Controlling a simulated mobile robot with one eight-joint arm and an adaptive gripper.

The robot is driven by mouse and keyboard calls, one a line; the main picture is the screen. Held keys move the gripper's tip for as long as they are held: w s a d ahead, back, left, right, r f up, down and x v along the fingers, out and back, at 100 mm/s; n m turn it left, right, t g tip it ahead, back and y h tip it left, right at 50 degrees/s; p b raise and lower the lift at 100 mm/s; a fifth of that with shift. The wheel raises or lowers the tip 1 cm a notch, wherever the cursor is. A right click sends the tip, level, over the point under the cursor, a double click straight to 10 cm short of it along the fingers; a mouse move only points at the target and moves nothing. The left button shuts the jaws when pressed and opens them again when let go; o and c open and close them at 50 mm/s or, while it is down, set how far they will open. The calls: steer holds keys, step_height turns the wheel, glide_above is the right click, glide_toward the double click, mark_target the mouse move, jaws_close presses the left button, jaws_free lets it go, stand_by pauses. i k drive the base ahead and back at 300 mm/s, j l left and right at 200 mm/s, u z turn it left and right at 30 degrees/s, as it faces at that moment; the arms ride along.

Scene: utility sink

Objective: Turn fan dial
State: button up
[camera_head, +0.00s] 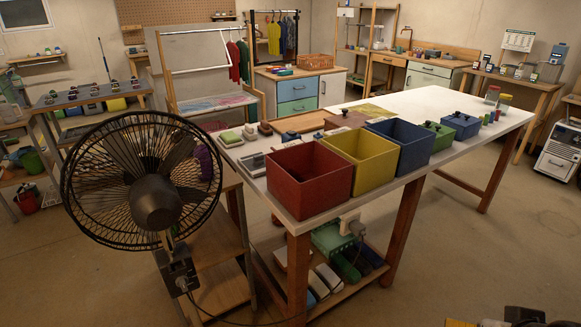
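A black fan (157,203) with a round wire cage stands at the left, in front of a small wooden stand. Below its head is a dark control box (177,268). A small round knob, which looks like the fan dial (182,284), shows low on the box's front. Its markings and setting are too small to read. I cannot make out my gripper in this view, and nothing is seen touching the fan.
A long white-topped table (460,150) right of the fan carries red (309,180), yellow and blue open boxes. A cord runs from the fan across the floor under the table. Bare floor (440,260) lies at the right front. Cut-off dark and yellow parts at the bottom right are unclear.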

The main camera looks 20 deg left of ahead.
mark_target(182, 281)
steer(key=u, duration=1.85)
